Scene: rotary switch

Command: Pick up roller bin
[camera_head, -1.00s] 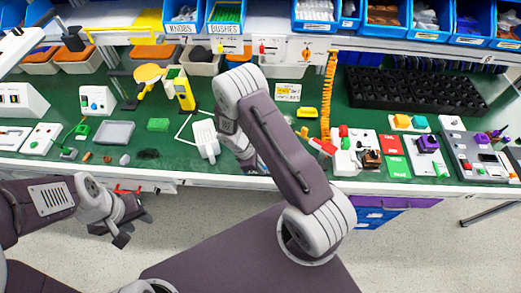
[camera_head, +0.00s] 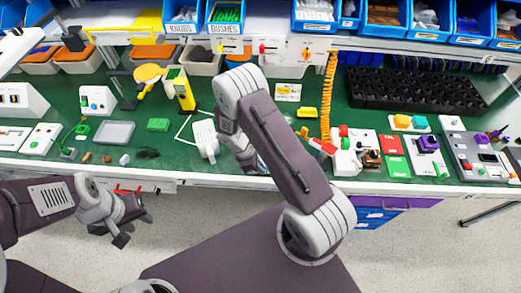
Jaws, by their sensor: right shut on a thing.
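My right arm bends over the front of the bench in the head view. Its wrist end and right gripper (camera_head: 254,163) show only in part behind the arm link, so the fingertips and what they hold are hidden. My left gripper (camera_head: 134,225) hangs in front of the bench edge at the lower left, with its fingers apart and nothing between them. I cannot tell which bin is the roller bin. Blue bins labelled KNOBS (camera_head: 182,28) and BUSHES (camera_head: 225,28) stand on the shelf.
The green bench (camera_head: 270,118) holds a black tray (camera_head: 415,92), a white device (camera_head: 205,138), a yellow device (camera_head: 181,90) and a grey tray (camera_head: 114,133). Small switch units crowd the right side. Open bins stand under the shelf. The floor in front is clear.

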